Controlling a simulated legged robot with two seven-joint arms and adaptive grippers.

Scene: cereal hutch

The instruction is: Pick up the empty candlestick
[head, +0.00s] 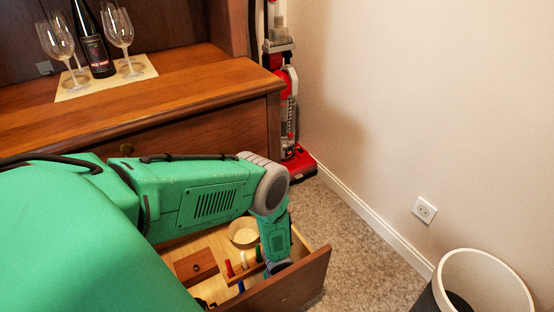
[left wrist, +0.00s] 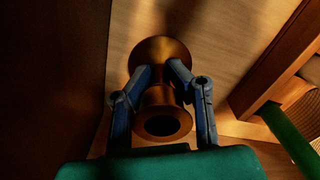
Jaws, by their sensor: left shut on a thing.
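The empty candlestick (left wrist: 161,50) is brass-coloured, with a flared round end and an open dark socket facing the camera in the left wrist view. My left gripper (left wrist: 161,78) is shut on its narrow middle, one finger on each side. In the head view my left arm reaches down into the open drawer (head: 300,284), near its right front corner. The candlestick is hidden there behind my arm and the drawer front. I cannot tell whether it touches the drawer floor. My right gripper is not in view.
The drawer also holds a cream round bowl (head: 243,233), a small wooden box (head: 195,266) and coloured sticks, including a red one (head: 230,268). A bottle (head: 93,42) and glasses (head: 120,30) stand on the hutch. A red vacuum cleaner (head: 290,110) and a white-rimmed bin (head: 485,263) stand to the right.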

